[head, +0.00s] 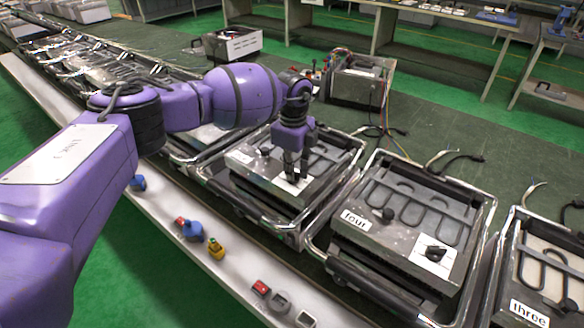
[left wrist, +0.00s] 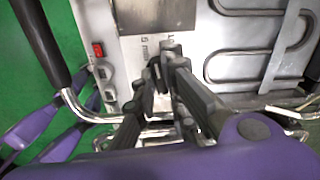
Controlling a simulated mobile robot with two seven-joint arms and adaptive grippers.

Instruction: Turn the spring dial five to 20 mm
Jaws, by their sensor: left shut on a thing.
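My left gripper (head: 292,172) reaches down onto the front right of a heating unit (head: 318,185) and is shut on the spring dial. In the left wrist view its fingertips (left wrist: 162,66) meet over the white scale plate (left wrist: 185,42), where a "5 mm" mark shows beside the fingers. The dial is mostly hidden by the fingers, so its setting cannot be read. In the head view a little of the white plate (head: 284,186) shows around the fingers. A label (head: 240,157) on this unit is too small to read. My right gripper is not in view.
Unit four (head: 355,220) stands to the right, with its own black dial (head: 434,253). Unit three (head: 528,313) is beyond it. Red, blue, yellow and grey controls line the white front rail (head: 165,220). Chrome handle bars surround the units. A box with cables (head: 358,80) stands behind.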

